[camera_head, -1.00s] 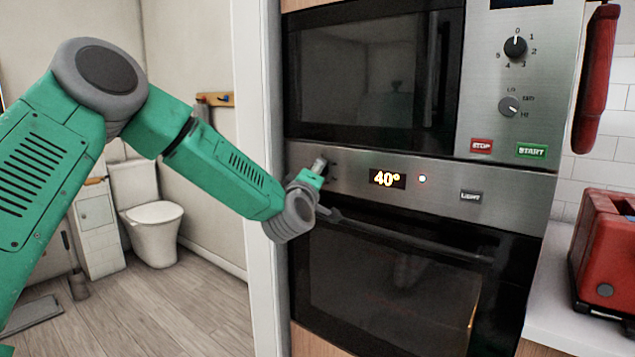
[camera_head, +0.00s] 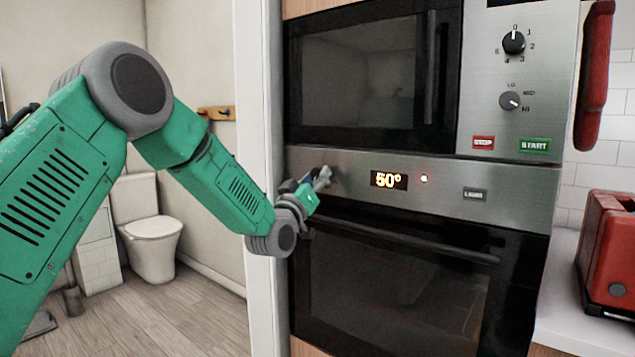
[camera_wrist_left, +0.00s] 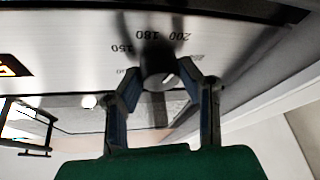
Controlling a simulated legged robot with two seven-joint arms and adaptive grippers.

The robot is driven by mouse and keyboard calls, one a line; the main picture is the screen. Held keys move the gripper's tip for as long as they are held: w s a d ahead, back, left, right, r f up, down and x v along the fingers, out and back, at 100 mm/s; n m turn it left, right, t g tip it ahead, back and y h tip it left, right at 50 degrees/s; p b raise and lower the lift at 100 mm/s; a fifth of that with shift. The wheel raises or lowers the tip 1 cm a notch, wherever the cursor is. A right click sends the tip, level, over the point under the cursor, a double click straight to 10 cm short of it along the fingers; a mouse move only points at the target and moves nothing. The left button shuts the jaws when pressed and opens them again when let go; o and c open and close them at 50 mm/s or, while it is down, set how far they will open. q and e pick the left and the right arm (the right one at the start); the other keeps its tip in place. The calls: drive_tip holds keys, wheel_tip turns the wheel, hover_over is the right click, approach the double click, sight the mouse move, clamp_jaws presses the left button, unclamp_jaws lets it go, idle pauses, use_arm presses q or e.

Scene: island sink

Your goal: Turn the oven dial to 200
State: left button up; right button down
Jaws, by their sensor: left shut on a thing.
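The oven dial (camera_wrist_left: 158,66) is a dark round knob on the steel panel. In the left wrist view it sits between the fingertips of my left gripper (camera_wrist_left: 160,76), which is shut on it. Numbers 150, 180 and 200 show around the dial, upside down in this view. In the head view my left gripper (camera_head: 322,178) reaches the left end of the oven panel and hides most of the dial. The oven display (camera_head: 388,181) reads 50°. My right gripper is not in view.
The oven door handle (camera_head: 400,240) runs just below the panel. A microwave (camera_head: 365,75) with its own dials (camera_head: 514,42) is above. A red toaster (camera_head: 608,250) stands on the counter at right. A door frame (camera_head: 258,120) is close to my left arm.

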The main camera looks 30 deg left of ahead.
use_arm(q)
drive_tip(key=shift+f+m, duration=0.3)
drive_tip(key=shift+f, duration=0.1)
drive_tip(key=o, duration=1.1)
drive_tip(key=shift+o, duration=0.2)
drive_tip(key=shift+w+a, duration=0.1)
drive_tip(key=shift+r, duration=0.15)
drive_tip(key=v, duration=1.2)
drive_tip(key=shift+a, duration=0.2)
